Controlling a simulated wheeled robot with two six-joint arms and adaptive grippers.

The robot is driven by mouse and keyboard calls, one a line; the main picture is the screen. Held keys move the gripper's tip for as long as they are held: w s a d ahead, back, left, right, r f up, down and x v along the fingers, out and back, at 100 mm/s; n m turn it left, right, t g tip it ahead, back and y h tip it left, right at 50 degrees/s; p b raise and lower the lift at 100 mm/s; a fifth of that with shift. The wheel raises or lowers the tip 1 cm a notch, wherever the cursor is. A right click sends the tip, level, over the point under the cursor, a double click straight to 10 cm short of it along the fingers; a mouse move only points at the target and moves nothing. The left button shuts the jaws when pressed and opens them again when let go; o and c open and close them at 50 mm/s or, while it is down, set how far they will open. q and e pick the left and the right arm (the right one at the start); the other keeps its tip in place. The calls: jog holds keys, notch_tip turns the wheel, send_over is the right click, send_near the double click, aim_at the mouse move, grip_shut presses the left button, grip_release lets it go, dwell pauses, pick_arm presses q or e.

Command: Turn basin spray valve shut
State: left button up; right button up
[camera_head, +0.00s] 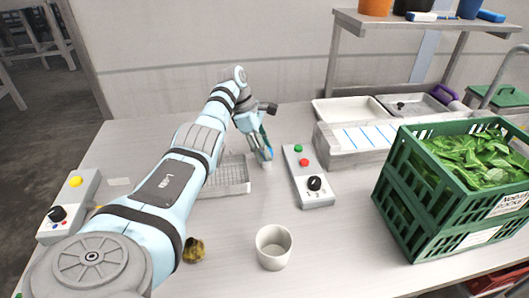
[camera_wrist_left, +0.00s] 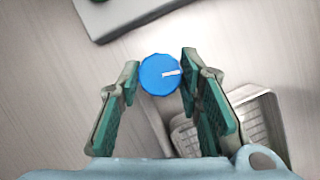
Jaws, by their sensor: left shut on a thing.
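A round blue knob (camera_wrist_left: 160,75) with a white pointer mark, which appears to be the spray valve, sits between the fingertips of my left gripper (camera_wrist_left: 161,68) in the left wrist view. The pointer lies nearly sideways, toward the right finger. The fingers are shut on the knob from both sides. My right gripper does not show.
A grey control box (camera_head: 321,200) with green and red buttons and a black knob stands close right of the gripper. A wire tray (camera_head: 236,187) lies left. A white cup (camera_head: 273,257) stands in front. A green crate (camera_head: 408,210) of leaves is at right, before the basins (camera_head: 345,107).

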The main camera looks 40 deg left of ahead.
pick_arm(q)
jog(key=shift+m, duration=0.4)
jog(key=o, duration=1.2)
jog(key=shift+c, duration=0.2)
notch_tip(320, 180, up, 10)
